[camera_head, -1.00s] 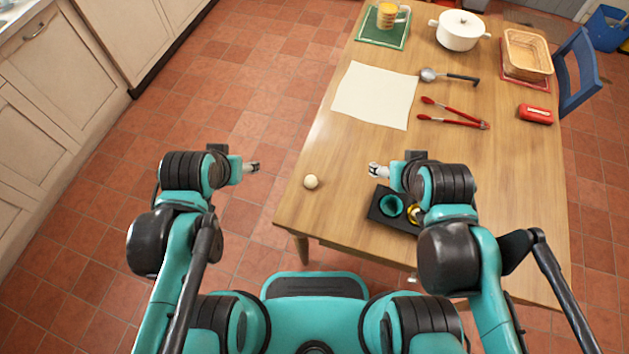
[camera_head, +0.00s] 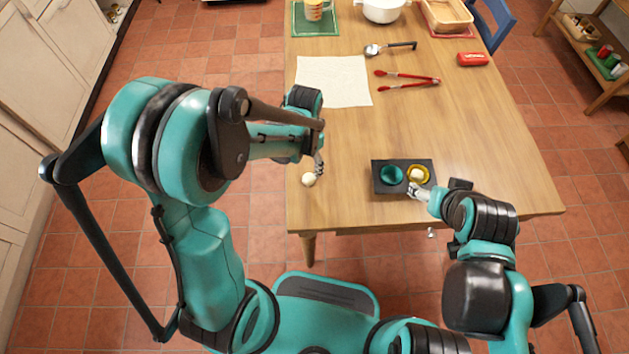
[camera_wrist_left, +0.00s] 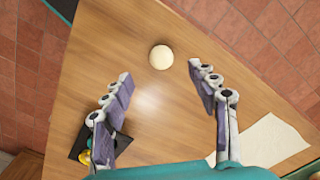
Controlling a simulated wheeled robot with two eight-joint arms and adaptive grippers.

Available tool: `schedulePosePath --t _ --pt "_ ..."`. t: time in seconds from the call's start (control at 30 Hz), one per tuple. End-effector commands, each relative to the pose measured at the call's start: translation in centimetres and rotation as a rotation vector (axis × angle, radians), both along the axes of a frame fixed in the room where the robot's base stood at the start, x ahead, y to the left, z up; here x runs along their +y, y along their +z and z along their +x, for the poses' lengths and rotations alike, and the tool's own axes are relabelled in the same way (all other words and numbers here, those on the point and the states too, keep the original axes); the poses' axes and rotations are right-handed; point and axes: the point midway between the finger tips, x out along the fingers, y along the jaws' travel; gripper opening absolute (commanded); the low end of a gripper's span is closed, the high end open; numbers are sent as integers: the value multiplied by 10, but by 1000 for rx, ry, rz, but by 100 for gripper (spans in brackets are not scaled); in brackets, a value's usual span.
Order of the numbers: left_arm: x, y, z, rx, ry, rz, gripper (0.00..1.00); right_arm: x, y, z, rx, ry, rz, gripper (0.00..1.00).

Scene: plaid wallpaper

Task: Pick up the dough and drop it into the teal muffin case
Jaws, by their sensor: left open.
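The pale dough ball (camera_head: 308,179) sits on the table's left edge. In the left wrist view the dough (camera_wrist_left: 161,57) lies just beyond my fingertips. My left gripper (camera_head: 319,166) is open and empty, close above and beside the dough; the left wrist view shows its fingers (camera_wrist_left: 160,75) spread apart. The teal muffin case (camera_head: 392,175) looks empty and sits in the left hollow of a dark tray (camera_head: 404,188). A yellow case (camera_head: 427,170) beside it holds a pale lump. My right gripper (camera_head: 415,189) is at the tray's front edge; its jaws are too small to judge.
A cream cloth (camera_head: 334,82) lies behind the dough. Red tongs (camera_head: 408,79), a ladle (camera_head: 374,50), a red object (camera_head: 472,59), a white pot (camera_head: 383,9) and a basket (camera_head: 448,14) are farther back. The table between dough and tray is clear.

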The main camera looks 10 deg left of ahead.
Motion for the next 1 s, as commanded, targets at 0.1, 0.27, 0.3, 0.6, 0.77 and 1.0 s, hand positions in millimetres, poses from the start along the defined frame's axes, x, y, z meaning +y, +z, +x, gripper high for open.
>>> schedulePosePath --t 0.1,0.27,0.3,0.6,0.77,1.0 --pt "0 -17 0 0 0 0 59 0 -9 0 0 0 0 73" --pt "-1 -31 2 -1 1 0 59 0 -16 0 0 0 0 73" --pt "-1 -36 3 -1 1 0 59 0 -19 0 0 0 0 73" --pt "-2 -73 5 -2 1 0 59 0 -38 0 0 0 0 73" --pt "-2 -71 5 -2 1 0 59 0 -36 0 0 0 0 73" --pt "-2 -71 5 -2 2 0 8 0 -36 0 0 0 0 73"
